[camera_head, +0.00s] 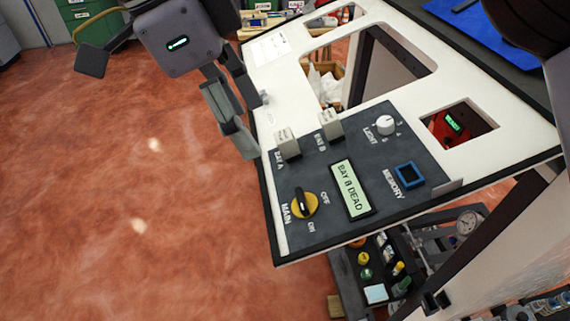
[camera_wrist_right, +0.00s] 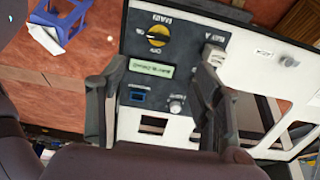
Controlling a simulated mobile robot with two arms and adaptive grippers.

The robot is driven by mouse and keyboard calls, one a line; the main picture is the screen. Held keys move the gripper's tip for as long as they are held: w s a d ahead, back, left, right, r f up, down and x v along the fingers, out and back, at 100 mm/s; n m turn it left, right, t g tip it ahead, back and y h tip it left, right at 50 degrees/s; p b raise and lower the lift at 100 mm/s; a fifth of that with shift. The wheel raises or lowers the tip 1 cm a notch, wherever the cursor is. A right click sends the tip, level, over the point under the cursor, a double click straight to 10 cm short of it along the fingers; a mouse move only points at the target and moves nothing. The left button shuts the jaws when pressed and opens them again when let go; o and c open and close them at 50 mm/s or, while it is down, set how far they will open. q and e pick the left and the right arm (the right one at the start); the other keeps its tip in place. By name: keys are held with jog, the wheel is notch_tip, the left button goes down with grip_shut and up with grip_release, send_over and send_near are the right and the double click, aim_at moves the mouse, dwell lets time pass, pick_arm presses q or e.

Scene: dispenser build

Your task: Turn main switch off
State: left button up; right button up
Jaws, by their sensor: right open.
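The main switch is a yellow round knob with a black handle (camera_head: 304,203) on the dark control panel (camera_head: 270,228); it also shows in the wrist view (camera_wrist_right: 157,36). It sits among the labels MAIN, OFF and ON. I cannot tell surely which label the handle points to.
The display (camera_head: 351,188) reads "BAY B DEAD". Switches for bay A (camera_head: 287,143) and bay B (camera_head: 331,124), a light knob (camera_head: 385,125) and a blue memory button (camera_head: 409,174) are near the main switch. The white board (camera_head: 275,82) has cut-outs. Red floor lies open at left.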

jog(key=p, duration=0.2)
send_near(302, 197)
jog(key=x, duration=0.8)
jog(key=shift+d+f, duration=0.1)
jog(key=shift+f, duration=0.25)
jog(key=c, duration=1.2)
jog(key=shift+o, duration=0.2)
